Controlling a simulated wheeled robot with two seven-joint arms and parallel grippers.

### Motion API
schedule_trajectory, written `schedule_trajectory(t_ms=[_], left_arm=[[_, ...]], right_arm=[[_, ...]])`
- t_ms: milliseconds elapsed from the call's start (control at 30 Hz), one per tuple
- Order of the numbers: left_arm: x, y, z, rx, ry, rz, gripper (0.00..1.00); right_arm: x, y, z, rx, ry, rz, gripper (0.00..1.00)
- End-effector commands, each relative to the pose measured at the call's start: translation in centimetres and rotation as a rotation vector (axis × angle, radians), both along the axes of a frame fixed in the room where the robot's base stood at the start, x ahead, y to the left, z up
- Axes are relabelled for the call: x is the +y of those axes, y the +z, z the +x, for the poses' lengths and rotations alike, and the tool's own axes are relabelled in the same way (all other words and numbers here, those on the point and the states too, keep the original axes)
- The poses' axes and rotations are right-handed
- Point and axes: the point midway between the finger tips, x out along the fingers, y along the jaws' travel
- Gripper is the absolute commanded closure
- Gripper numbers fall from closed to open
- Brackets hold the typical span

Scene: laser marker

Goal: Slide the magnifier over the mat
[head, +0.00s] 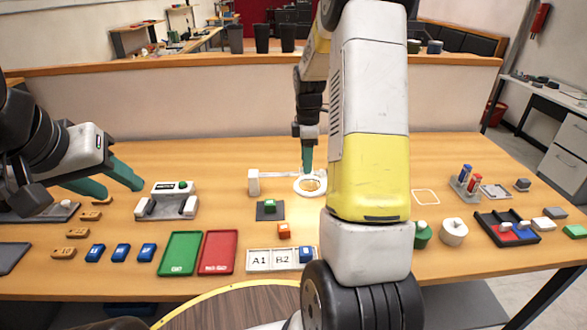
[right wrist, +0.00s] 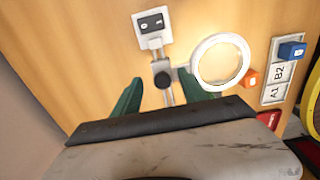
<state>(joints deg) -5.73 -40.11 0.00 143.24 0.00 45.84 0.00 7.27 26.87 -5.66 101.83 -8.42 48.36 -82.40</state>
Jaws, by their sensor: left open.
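The magnifier (head: 311,186), a white ring on a rail, lies right of the dark mat (head: 266,215), apart from it. A green-topped block sits on the mat. In the right wrist view the magnifier ring (right wrist: 243,62) joins a dark-topped carriage on the rail, which ends at a white block. My right gripper (head: 307,160) points down behind the ring. In the right wrist view its open fingers (right wrist: 160,88) stand either side of the carriage; contact is unclear. The mat is not visible there. My left gripper (head: 120,187) is open and empty at the left, near a grey-white device.
A green tray (head: 180,253), a red tray (head: 217,252) and an A1/B2 tray (head: 262,251) lie along the front. An orange block (head: 284,231) stands behind the A1/B2 tray. Several blocks are at the left. My right arm hides part of the table's middle right.

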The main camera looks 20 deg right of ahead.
Motion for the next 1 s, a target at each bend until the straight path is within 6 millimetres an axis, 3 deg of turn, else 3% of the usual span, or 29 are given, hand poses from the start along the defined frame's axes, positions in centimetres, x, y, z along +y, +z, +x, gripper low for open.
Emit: schedule_trajectory(t_ms=[33, 167, 200, 467, 1000], left_arm=[[0.0, 0.0, 0.0, 0.0, 0.0, 0.0, 0.55], [0.0, 0.0, 0.0, 0.0, 0.0, 0.0, 0.55], [0.0, 0.0, 0.0, 0.0, 0.0, 0.0, 0.55], [0.0, 0.0, 0.0, 0.0, 0.0, 0.0, 0.55], [0.0, 0.0, 0.0, 0.0, 0.0, 0.0, 0.55]], right_arm=[[0.0, -1.7, -0.9, 0.031, -0.003, 0.004, 0.52], [-0.1, -1.7, -0.9, 0.031, -0.005, 0.003, 0.77], [-0.1, -1.7, -0.9, 0.031, -0.005, 0.003, 0.8], [0.0, -1.7, -0.9, 0.032, -0.006, 0.003, 0.8], [3.0, -1.7, -0.1, 0.031, -0.005, 0.002, 0.8]])
